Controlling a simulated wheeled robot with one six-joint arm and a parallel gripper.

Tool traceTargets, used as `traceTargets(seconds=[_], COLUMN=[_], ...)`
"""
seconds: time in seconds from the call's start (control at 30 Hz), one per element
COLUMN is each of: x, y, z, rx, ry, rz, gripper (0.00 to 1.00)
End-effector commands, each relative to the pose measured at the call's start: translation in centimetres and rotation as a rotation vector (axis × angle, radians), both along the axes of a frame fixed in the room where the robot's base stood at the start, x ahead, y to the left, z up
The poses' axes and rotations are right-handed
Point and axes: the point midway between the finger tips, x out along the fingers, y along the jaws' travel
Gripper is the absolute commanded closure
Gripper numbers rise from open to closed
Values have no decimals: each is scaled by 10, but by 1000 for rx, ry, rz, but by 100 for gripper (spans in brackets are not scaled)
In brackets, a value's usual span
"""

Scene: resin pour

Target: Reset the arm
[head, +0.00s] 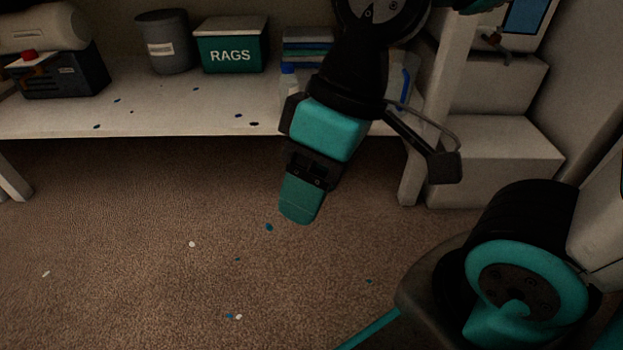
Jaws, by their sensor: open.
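My gripper (301,200) hangs at the end of my arm near the middle of the head view, pointing down and slightly left. Its teal fingertip part is seen from the side, so the gap between the fingers is hard to make out. No object shows in it. It is in front of the workbench's edge, with brown floor (180,240) behind it in the picture.
A pale bench (200,113) runs across the back, holding a grey bin (165,40), a teal RAGS box (231,50) and a dark machine (58,75) at left. Pale stepped blocks (495,160) stand at right. Small spots dot the floor, which is otherwise clear at left.

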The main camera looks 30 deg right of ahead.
Motion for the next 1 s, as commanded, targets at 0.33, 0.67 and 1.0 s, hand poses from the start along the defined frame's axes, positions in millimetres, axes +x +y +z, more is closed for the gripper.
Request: traceTargets(seconds=[0.33, 0.67, 1.0], x=[1, 1, 1], y=[0, 0, 0], z=[51, 177, 305], rx=[2, 3, 3], ry=[0, -1, -1], rz=[-2, -3, -3], gripper=[42, 42, 42])
